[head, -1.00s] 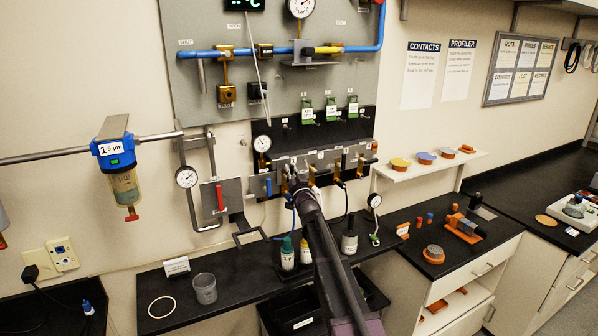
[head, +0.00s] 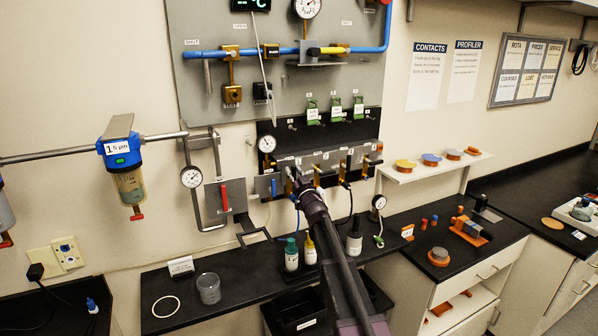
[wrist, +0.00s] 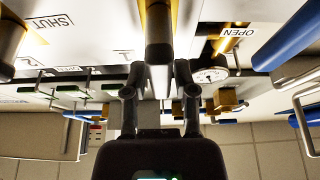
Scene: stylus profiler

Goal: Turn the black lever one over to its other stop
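The grey valve manifold (head: 330,157) is fixed to a black panel on the wall, with several small levers along its front. My gripper (head: 294,178) is at its left part, and my arm hides some of the fittings there. In the wrist view my gripper (wrist: 159,72) has its two dark fingers apart. A dark brownish cylindrical bar (wrist: 159,35) reaches down between the fingertips, and no clear contact shows. I cannot tell for sure which part is black lever one. SHUT (wrist: 52,27) and OPEN (wrist: 236,32) labels show on either side of the fingers.
A blue handle (head: 274,188) and a red handle (head: 223,196) are left of my gripper. A dial gauge (head: 267,144) sits above it. Teal (head: 291,256) and yellow-capped (head: 310,252) bottles stand below on the black bench. The wall shelf (head: 425,173) is to the right.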

